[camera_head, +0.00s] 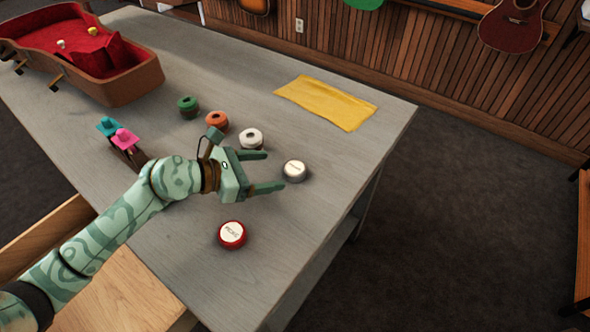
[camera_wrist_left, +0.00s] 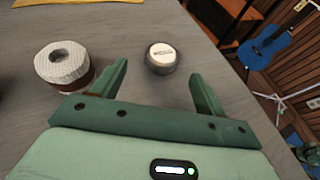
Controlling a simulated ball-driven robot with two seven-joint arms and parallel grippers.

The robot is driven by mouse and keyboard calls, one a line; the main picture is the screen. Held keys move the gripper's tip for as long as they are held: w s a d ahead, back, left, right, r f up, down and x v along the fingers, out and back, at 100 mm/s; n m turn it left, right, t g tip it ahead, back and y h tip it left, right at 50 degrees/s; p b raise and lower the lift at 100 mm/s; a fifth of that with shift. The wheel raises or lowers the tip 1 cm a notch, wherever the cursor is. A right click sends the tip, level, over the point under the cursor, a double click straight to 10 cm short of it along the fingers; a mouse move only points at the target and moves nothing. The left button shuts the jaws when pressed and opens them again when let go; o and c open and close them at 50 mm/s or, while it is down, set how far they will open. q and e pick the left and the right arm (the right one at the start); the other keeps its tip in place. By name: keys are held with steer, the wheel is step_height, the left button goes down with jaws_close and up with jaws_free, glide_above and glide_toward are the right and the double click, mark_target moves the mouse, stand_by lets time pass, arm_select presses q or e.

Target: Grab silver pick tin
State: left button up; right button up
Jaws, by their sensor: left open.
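The silver pick tin (camera_head: 295,170) is a small round tin with a pale lid and lettering, lying on the grey table. My left gripper (camera_head: 270,171) is open, with its fingers pointing at the tin. In the left wrist view, the silver tin (camera_wrist_left: 162,58) lies ahead of the fingertips, roughly centred between the two fingers of the left gripper (camera_wrist_left: 158,75). A red tin (camera_head: 232,234) with a white lid lies nearer the front of the table. My right gripper is not in view.
White (camera_head: 251,138), orange (camera_head: 216,121) and green (camera_head: 188,106) round items stand left of the silver tin. A yellow cloth (camera_head: 327,102) lies behind it. An open red-lined case (camera_head: 125,85) is at the far left. The table's right edge (camera_head: 372,172) is close to the tin.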

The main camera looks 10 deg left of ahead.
mark_target(288, 169)
arm_select(q)
steer(key=shift+x, duration=0.8)
steer(key=b+x, duration=0.2)
steer(key=x, duration=0.3)
steer(key=shift+s+d+f, duration=0.1)
steer(key=shift+d, duration=0.1)
steer(key=shift+s, duration=0.1)
steer(key=c, duration=1)
